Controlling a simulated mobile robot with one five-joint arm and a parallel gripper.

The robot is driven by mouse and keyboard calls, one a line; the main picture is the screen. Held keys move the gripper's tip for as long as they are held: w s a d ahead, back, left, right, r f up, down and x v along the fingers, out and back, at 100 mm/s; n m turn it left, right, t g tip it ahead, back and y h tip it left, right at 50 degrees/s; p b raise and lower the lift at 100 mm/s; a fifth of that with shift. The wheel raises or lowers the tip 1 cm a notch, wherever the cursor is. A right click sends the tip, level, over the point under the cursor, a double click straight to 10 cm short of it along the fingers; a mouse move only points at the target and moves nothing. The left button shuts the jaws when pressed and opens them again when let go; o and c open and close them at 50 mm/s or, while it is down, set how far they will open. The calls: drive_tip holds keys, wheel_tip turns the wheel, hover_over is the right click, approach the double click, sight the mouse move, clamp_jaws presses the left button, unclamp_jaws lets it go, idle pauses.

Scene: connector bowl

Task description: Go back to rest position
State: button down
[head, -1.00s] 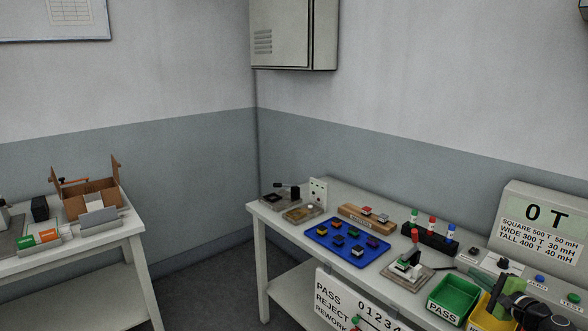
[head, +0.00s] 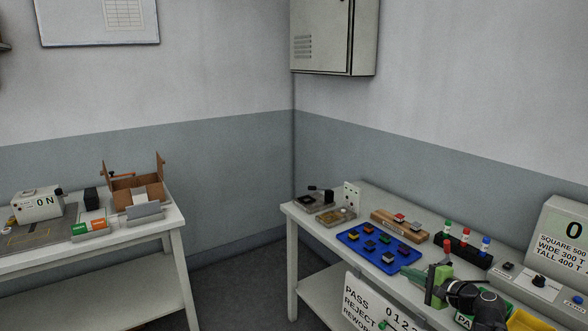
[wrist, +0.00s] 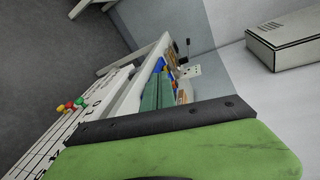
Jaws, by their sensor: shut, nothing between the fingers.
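My gripper (head: 404,271) is at the lower right of the head view, green with a black wrist behind it. Its fingers point left and are shut with nothing between them. It appears over the front part of the right table (head: 296,212), right of the blue tray (head: 345,236); its height above the table is hard to judge. In the wrist view the closed green fingers (wrist: 151,95) show beyond a black bar and a large green body part, which hide much of the table.
Several small connectors lie on the blue tray. A wooden block (head: 388,220), a dark rack (head: 462,250) with coloured-cap bottles and a display box (head: 570,225) stand behind. A sign board (head: 365,300) hangs in front. A left table (head: 160,226) holds a brown box (head: 120,192). Floor between is clear.

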drive_tip(key=s+a+f+n+g+p, duration=0.1)
drive_tip(key=a+f+n+g, duration=0.15)
drive_tip(key=a, duration=0.65)
drive_tip(key=s+a+f+n+g+p, duration=0.1)
drive_tip(key=a+f+n+g, duration=0.2)
drive_tip(key=a, duration=0.6)
drive_tip(key=s+a+f+n+g+p, duration=0.1)
drive_tip(key=a+f+n+g, duration=0.2)
drive_tip(key=a, duration=0.5)
drive_tip(key=s+a+f+n+g+h, duration=0.2)
drive_tip(key=s+f+n+g+h, duration=0.1)
drive_tip(key=s+n, duration=0.2)
drive_tip(key=s+d+f+n+g+h, duration=0.2)
drive_tip(key=s+d+h, duration=0.1)
drive_tip(key=d, duration=0.4)
drive_tip(key=shift+s+d+f+h, duration=0.15)
drive_tip(key=shift+s+d+h, duration=0.2)
drive_tip(key=shift+s, duration=0.45)
